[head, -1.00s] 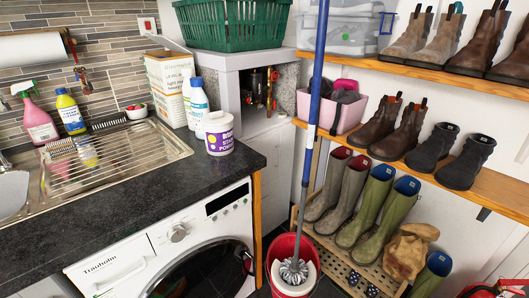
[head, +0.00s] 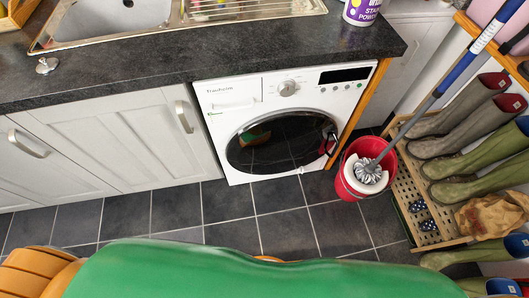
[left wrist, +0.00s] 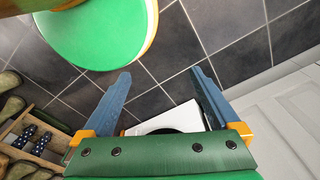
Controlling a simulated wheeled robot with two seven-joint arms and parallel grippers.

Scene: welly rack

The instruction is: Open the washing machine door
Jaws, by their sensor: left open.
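The white washing machine (head: 222,112) stands under the dark worktop in the head view. Its round dark door (head: 275,147) looks shut, with a handle (head: 331,143) at its right edge. In the left wrist view, part of the white machine (left wrist: 180,119) shows low between the fingers. My left gripper (left wrist: 162,75) is open and empty, its two blue-grey fingers wide apart over dark floor tiles, clear of the door. Neither gripper shows in the head view.
A red bucket (head: 348,187) with a mop stands right of the machine, close to the door handle. A wooden boot rack (head: 408,190) is farther right. White cupboards (head: 110,150) lie left. Tiled floor (head: 225,205) in front is clear.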

